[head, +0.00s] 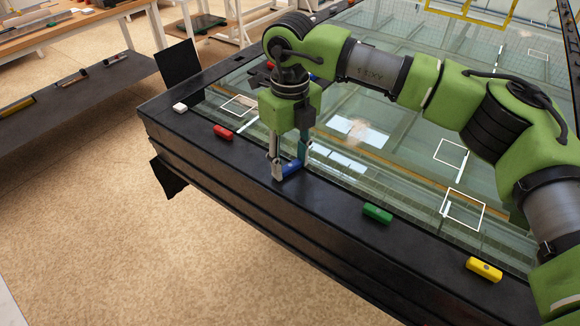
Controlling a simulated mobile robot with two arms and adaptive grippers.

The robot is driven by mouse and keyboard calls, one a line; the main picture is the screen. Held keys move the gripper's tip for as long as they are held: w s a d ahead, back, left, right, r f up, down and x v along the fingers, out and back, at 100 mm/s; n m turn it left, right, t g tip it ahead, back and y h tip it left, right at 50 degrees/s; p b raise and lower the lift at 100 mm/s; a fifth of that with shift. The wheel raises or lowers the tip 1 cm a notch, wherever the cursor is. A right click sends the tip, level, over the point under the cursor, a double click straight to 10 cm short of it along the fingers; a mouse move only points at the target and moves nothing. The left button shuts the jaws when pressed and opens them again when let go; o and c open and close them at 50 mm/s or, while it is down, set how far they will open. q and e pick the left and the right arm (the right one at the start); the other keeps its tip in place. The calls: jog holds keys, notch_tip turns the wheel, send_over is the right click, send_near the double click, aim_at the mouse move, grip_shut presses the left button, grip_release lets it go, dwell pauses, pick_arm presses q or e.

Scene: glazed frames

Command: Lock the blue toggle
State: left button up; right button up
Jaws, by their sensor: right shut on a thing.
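The blue toggle (291,169) sits on the black border of the glazed frame (330,212), near the border's inner edge. My right gripper (289,172) points down over it, with one finger on each side, and is shut on the toggle. The fingers hide part of the toggle, and its exact turn is hard to tell. My left gripper is not in view.
Along the same border are a red toggle (223,132), a green toggle (377,213), a yellow toggle (484,269) and a white one (180,107). Reflective glass (400,150) fills the frame. Workbenches (70,85) stand at the left.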

aim_at(290, 165)
jog(key=shift+n+b, duration=0.7)
jog(key=shift+n, duration=0.8)
jog(key=shift+r, duration=0.1)
jog(key=o, duration=1.1)
jog(key=shift+o, duration=0.2)
notch_tip(290, 165, up, 12)
